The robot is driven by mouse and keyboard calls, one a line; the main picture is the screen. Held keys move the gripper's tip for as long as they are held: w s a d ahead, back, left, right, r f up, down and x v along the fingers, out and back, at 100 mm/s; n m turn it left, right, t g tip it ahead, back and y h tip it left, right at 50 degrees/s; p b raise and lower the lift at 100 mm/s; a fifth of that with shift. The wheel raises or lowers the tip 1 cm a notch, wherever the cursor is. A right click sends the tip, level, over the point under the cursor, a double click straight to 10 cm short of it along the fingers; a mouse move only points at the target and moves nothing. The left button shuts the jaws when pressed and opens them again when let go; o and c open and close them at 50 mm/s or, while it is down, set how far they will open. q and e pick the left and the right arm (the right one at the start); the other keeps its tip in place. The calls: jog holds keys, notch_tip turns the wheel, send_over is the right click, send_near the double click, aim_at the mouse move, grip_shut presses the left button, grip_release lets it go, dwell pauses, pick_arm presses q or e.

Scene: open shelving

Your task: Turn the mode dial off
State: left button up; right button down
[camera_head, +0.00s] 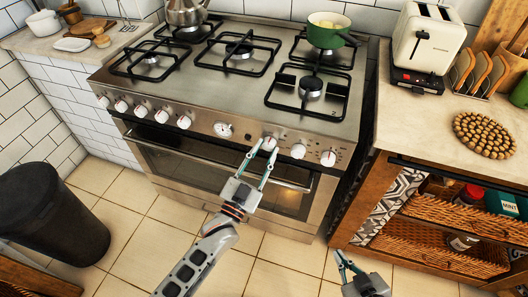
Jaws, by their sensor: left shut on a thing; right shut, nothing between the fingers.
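The steel stove (240,70) has a row of white round knobs along its front panel. The knob (269,142) just right of the round gauge (222,129) is between the fingers of my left gripper (266,149). The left gripper is shut on this knob, with a fingertip at either side of it. The knob's marking is too small to read. My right gripper (344,262) is shut and empty, low at the bottom of the view, over the floor in front of the wooden cabinet.
A green pot (326,36) and a metal kettle (186,13) stand on the rear burners. The oven handle (215,163) runs below the knobs. A black bin (48,215) stands at left. A toaster (428,38) sits on the right counter. Floor is clear before the oven.

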pick_arm(q)
jog(key=shift+n, duration=0.7)
jog(key=shift+d+t+y, duration=0.1)
jog(key=shift+t+y, duration=0.2)
jog(key=o, duration=1.1)
jog(key=shift+s, duration=0.1)
jog(key=v, duration=1.2)
